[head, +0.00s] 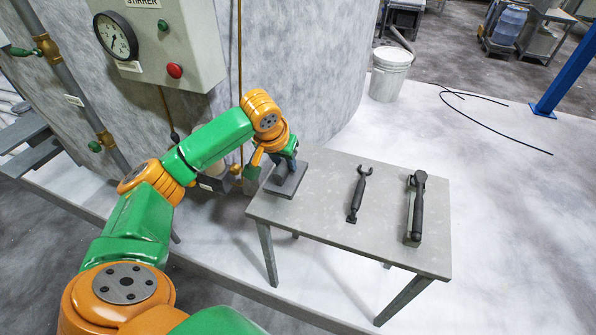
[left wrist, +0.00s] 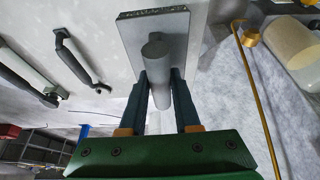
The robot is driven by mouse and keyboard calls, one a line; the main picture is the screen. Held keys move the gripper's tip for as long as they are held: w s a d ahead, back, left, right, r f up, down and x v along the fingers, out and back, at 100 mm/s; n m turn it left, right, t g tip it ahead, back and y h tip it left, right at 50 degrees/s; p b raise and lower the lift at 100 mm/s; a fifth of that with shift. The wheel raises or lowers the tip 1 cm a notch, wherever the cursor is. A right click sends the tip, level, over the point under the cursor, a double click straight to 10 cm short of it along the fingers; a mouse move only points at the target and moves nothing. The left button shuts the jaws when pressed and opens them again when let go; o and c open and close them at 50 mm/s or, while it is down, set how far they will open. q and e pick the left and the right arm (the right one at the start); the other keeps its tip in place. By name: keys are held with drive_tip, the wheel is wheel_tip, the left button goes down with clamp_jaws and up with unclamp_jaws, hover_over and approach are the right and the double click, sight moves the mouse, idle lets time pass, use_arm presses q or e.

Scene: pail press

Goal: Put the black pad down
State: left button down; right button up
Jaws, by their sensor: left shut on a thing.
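The black pad (head: 288,181), a dark grey square plate with an upright handle, is at the left end of the grey table (head: 320,215). My left gripper (head: 286,153) is above the pad and shut on its handle. The pad looks level; I cannot tell whether its underside touches the tabletop. In the left wrist view the pad (left wrist: 187,40) shows beyond the fingers, with its round handle between the fingertips (left wrist: 159,80). My right gripper is in neither view.
A dark open-ended wrench (head: 358,193) lies mid-table. Another dark tool (head: 417,205) lies at the right end. The tabletop between pad and wrench is clear. A large grey tank (head: 300,80) stands behind, with a white pail (head: 390,75) on the floor. A black hose (head: 480,120) lies farther right.

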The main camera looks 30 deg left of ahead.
sight(298, 176)
use_arm(q)
drive_tip(key=w+f, duration=0.1)
drive_tip(key=f, duration=0.1)
drive_tip(key=w+d+f, duration=0.1)
drive_tip(key=w+f, duration=0.1)
drive_tip(key=shift+d+f, duration=0.15)
drive_tip(key=shift+f, duration=0.05)
wheel_tip(298, 176, down, 2)
drive_tip(key=shift+w+f+p, duration=0.15)
drive_tip(key=shift+f+p, duration=0.1)
drive_tip(key=shift+p, duration=0.65)
drive_tip(key=shift+f, duration=0.35)
drive_tip(key=shift+f, duration=0.1)
drive_tip(key=c, duration=0.6)
unclamp_jaws()
drive_tip(key=shift+f+b, duration=0.4)
drive_tip(key=shift+b, duration=0.75)
drive_tip(key=v, duration=0.8)
drive_tip(key=shift+w+a+r, duration=0.1)
drive_tip(key=shift+w+a, duration=0.25)
drive_tip(key=shift+a, duration=0.05)
